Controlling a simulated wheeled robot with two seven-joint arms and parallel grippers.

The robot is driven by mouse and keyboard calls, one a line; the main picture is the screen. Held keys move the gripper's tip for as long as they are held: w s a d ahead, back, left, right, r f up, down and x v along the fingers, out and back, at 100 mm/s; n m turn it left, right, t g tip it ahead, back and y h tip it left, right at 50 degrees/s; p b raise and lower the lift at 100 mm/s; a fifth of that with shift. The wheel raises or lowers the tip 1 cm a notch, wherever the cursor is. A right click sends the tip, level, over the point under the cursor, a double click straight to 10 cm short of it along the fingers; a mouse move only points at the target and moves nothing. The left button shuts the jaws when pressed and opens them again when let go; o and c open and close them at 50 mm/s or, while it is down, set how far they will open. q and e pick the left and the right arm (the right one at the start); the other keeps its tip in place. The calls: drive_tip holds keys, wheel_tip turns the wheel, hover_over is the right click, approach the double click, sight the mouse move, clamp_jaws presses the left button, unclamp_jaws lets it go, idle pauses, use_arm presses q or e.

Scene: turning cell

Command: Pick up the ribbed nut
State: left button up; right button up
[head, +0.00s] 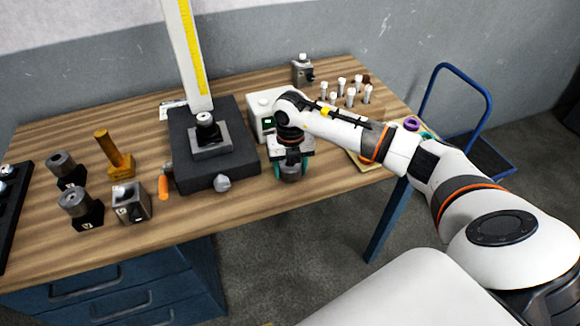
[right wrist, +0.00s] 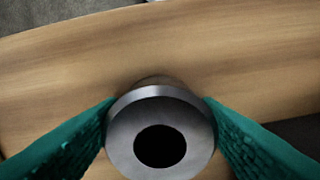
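A round grey metal piece with a dark central hole, which I take to be the ribbed nut (right wrist: 121,130), fills the gap between the teal fingers of my right gripper (right wrist: 160,115) in the right wrist view. Both fingers meet its sides with no visible gap; its ribs do not show. In the head view my right gripper (head: 291,166) points down near the table's front edge, with the grey nut (head: 291,175) between its fingers. I cannot tell whether the nut touches the table. My left gripper is not in view.
A dark stand (head: 180,160) with a tall pale column is left of the gripper. A white box with a green display (head: 258,122) is close behind. Several white-topped pegs (head: 341,85) stand behind right. Metal blocks and an orange-brown tool (head: 116,160) are on the wooden table's left (head: 180,222).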

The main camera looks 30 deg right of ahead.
drive_tip(key=c, duration=0.5)
drive_tip(key=shift+r, duration=0.15)
